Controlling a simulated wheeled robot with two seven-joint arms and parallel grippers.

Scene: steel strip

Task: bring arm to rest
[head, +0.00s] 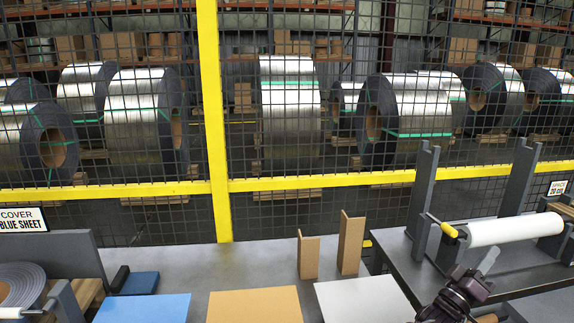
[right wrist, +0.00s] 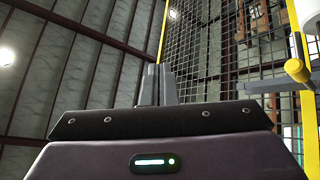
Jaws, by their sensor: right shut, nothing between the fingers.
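My right gripper (head: 489,260) is at the lower right of the head view, in front of the roll stand. Its dark body shows below, and its grey fingers point up and to the right. In the right wrist view the fingers (right wrist: 157,85) are together with nothing between them, against the ceiling and mesh fence. My left gripper is not in the head view.
A white roll (head: 515,228) with a yellow-handled bar (head: 442,226) lies close beside my right gripper. A blue sheet (head: 143,308), brown sheet (head: 254,305) and pale sheet (head: 362,299) lie at the front. Brown angle pieces (head: 351,243) stand behind. A yellow-framed fence (head: 214,130) closes the back.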

